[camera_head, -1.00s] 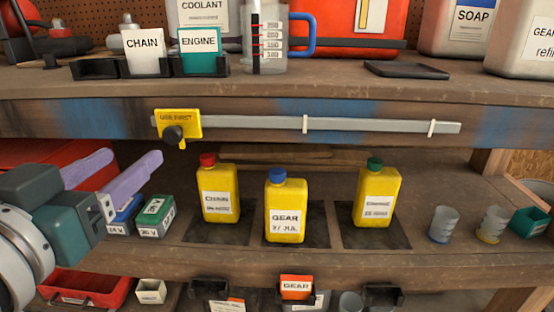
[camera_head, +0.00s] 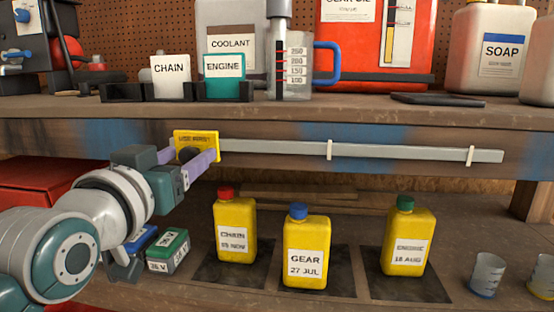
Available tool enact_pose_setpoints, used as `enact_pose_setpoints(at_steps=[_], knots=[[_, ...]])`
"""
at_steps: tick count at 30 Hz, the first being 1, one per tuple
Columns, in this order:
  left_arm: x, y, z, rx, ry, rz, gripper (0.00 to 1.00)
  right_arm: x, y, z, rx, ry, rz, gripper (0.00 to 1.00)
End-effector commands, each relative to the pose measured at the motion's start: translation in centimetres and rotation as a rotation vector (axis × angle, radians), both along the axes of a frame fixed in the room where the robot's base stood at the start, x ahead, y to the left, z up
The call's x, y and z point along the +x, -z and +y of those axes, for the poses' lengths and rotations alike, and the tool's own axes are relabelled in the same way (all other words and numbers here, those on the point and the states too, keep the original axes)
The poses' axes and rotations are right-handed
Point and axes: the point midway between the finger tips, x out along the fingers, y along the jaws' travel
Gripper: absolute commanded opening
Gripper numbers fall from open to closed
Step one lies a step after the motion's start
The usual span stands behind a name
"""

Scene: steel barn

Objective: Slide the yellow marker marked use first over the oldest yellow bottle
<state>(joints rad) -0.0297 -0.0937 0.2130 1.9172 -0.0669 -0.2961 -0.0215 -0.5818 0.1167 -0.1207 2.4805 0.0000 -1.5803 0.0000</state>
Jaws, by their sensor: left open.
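The yellow marker (camera_head: 209,140) reading USE FIRST hangs at the left end of the grey rail (camera_head: 400,152) on the shelf edge. Its dark knob is partly hidden by my left gripper (camera_head: 192,156), whose purple fingers are open, one on each side of the knob. I cannot tell whether they touch it. Three yellow bottles stand on the shelf below: a red-capped CHAIN bottle (camera_head: 235,218) with a blurry date that looks like NOV, a blue-capped GEAR bottle (camera_head: 306,235) dated 27 JUL, and a green-capped ENGINE bottle (camera_head: 408,230) dated 18 AUG. My right gripper is out of view.
White clips (camera_head: 330,150) hold the rail; no bottle stands directly against it. Battery boxes (camera_head: 168,250) sit below my left arm. Two clear cups (camera_head: 487,272) stand at the lower right. On the upper shelf are a jug (camera_head: 297,75), tins and a soap container (camera_head: 487,45).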

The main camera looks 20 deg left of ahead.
Motion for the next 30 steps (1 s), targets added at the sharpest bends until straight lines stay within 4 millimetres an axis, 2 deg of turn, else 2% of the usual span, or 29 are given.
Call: enact_pose_setpoints(at_steps=[8,25,30], knots=[[0.18,-0.05,0.05,0.0,0.0,0.0,0.65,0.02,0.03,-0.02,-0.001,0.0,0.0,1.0],[0.16,-0.02,0.02,0.0,0.0,0.0,0.02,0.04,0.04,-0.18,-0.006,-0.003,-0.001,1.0],[0.16,-0.02,0.02,0.0,0.0,0.0,0.0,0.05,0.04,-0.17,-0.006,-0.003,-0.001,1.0]])
